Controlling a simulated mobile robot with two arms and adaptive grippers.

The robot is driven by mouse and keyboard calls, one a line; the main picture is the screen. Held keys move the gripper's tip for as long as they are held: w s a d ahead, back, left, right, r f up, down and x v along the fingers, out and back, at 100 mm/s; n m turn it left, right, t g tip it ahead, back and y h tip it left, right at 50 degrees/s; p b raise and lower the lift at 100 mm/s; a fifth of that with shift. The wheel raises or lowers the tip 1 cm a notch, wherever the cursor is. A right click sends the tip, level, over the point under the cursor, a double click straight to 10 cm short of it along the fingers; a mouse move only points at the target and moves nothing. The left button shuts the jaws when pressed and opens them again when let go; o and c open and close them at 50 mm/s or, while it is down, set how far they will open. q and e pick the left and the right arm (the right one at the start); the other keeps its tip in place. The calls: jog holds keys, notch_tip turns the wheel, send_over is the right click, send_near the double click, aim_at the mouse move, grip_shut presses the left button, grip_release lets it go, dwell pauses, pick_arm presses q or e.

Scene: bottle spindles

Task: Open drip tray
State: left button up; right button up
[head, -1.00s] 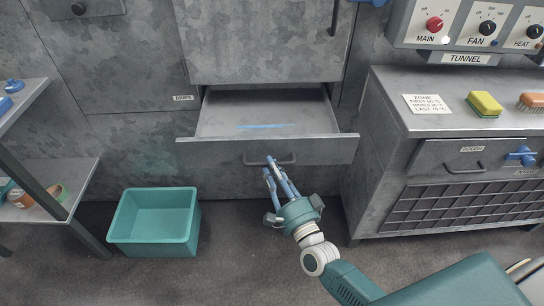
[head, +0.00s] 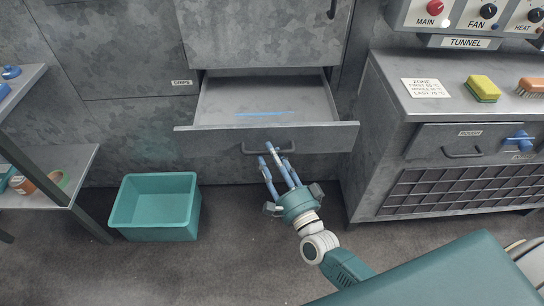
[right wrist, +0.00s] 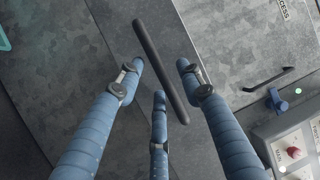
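The drip tray (head: 305,138) is a grey metal drawer low in the cabinet, pulled well out, with a blue streak on its floor. Its dark bar handle (head: 253,151) is on the front face; it also shows in the right wrist view (right wrist: 160,65). My right gripper (head: 277,155) is in front of the handle with its blue fingers spread. In the right wrist view my fingers (right wrist: 158,75) stand apart, the handle bar lying across the gap between them. Whether any finger touches the bar I cannot tell. My left gripper is not in view.
A teal bin (head: 155,210) stands on the floor left of the drawer. A shelf rack (head: 50,165) is at the far left. A grey side cabinet (head: 385,130) with a sponge (head: 483,88) and a brush stands at the right. Floor before the drawer is clear.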

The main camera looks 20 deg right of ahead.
jog(key=v, duration=1.2)
